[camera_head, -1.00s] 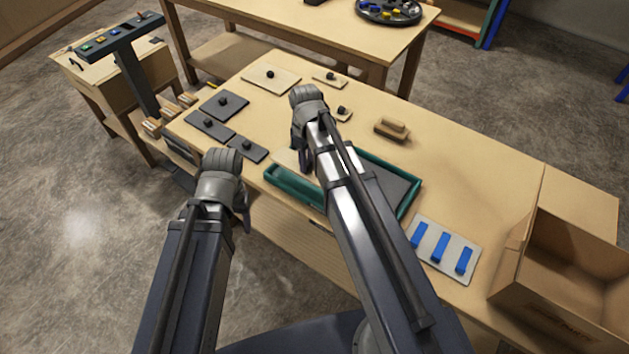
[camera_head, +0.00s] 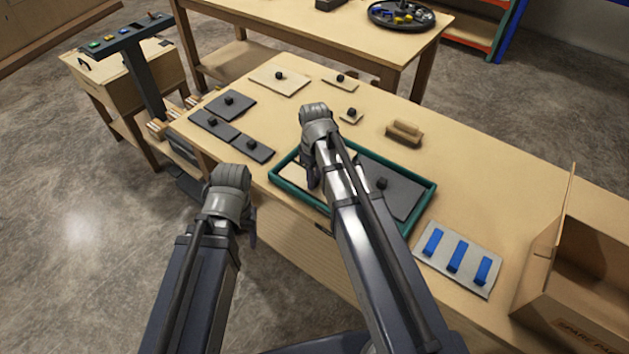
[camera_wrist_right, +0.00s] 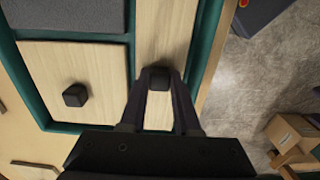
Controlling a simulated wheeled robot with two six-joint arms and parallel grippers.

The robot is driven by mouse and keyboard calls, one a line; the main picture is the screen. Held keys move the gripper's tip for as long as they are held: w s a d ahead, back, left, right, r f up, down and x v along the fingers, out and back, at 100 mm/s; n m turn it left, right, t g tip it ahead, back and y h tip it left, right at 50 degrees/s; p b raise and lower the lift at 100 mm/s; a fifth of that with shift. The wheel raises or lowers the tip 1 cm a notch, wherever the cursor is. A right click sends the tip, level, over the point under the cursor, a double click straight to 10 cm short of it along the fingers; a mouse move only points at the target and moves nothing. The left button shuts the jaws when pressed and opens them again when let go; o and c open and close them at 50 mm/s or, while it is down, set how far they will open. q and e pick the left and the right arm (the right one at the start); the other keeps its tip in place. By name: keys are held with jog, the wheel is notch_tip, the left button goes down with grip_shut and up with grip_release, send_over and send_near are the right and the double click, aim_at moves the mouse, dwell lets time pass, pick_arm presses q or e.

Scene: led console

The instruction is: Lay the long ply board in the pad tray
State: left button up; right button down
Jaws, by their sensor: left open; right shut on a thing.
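The green-rimmed pad tray (camera_head: 425,205) lies on the workbench, partly behind my right arm. In the right wrist view, the long ply board (camera_wrist_right: 163,35) is a narrow pale strip with a black knob, lying along the tray's green side wall (camera_wrist_right: 212,50). My right gripper (camera_wrist_right: 159,80) is shut on that knob. The board looks to be within the tray outline; whether it touches the bottom cannot be told. A squarer ply board (camera_wrist_right: 75,65) with a knob lies beside it, with a grey pad (camera_wrist_right: 70,15) beyond. My left gripper (camera_head: 250,232) is open and empty, off the bench front.
Grey knobbed plates (camera_head: 224,104) and ply pieces (camera_head: 280,79) lie at the bench's far left and back. A wooden block (camera_head: 404,133) stands behind the tray. A plate with blue bars (camera_head: 457,258) and a cardboard box (camera_head: 580,270) are at right.

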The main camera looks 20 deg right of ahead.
jog(key=c, duration=1.1)
grip_release()
jog(key=shift+f, duration=0.15)
jog(key=o, duration=0.5)
jog(key=shift+c, duration=0.2)
notch_tip(320, 180, up, 12)
jog(key=r+p, duration=0.1)
jog(key=p, duration=1.1)
jog(key=s+a+m+h, duration=0.1)
jog(key=s+a+m, duration=0.2)
jog(key=s+a, duration=0.7)
jog(key=s, duration=0.4)
jog(key=shift+s+a+f+m, duration=0.15)
jog(key=shift+a+f+m, duration=0.1)
jog(key=shift+m, duration=0.15)
